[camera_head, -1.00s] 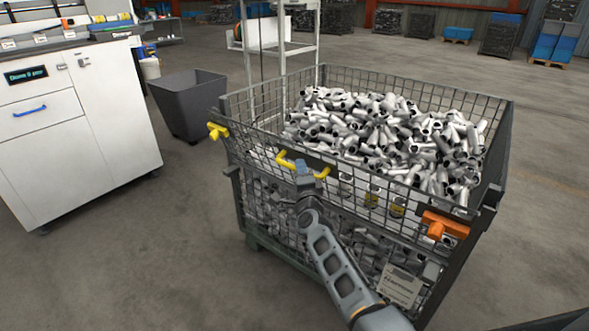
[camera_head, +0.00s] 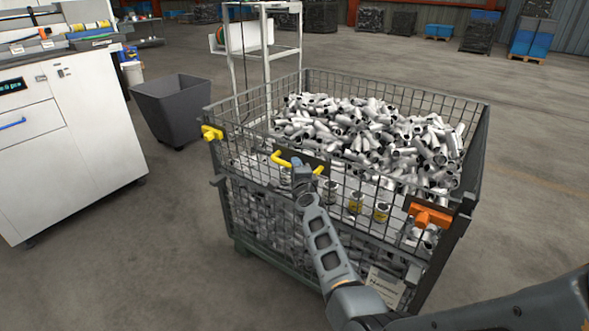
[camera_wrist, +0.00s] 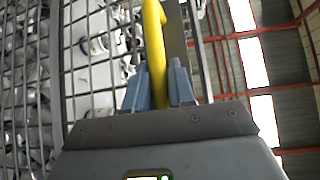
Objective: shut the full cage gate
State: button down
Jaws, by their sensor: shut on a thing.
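The cage gate (camera_head: 240,143) is the upper front mesh panel of a wire cage heaped with grey metal pipe fittings (camera_head: 360,125). It stands upright or nearly so, roughly in line with the cage's front; whether it is flush I cannot tell. My gripper (camera_head: 300,170) is shut on the gate's yellow handle (camera_head: 281,158). In the wrist view the blue fingers (camera_wrist: 160,88) close around the yellow bar (camera_wrist: 154,40). A yellow latch (camera_head: 211,133) is at the gate's left end and an orange latch (camera_head: 430,216) at its right end. Whether either is engaged I cannot tell.
A grey bin (camera_head: 173,108) stands behind left of the cage, and a white cabinet (camera_head: 70,155) is at the far left. A white rack frame (camera_head: 235,75) stands behind the cage. The floor to the left front of the cage is clear.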

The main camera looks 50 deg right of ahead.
jog(key=shift+d+r+p, duration=0.2)
jog(key=shift+d+p, duration=0.1)
jog(key=shift+d, duration=0.35)
jog(key=shift+d+r+p, duration=0.15)
jog(key=shift+d+p, duration=0.15)
jog(key=shift+d, duration=0.3)
jog(key=shift+d+r, duration=0.1)
jog(key=shift+d, duration=0.1)
jog(key=c, duration=1.1)
grip_release()
jog(key=p, duration=0.4)
send_near(300, 158)
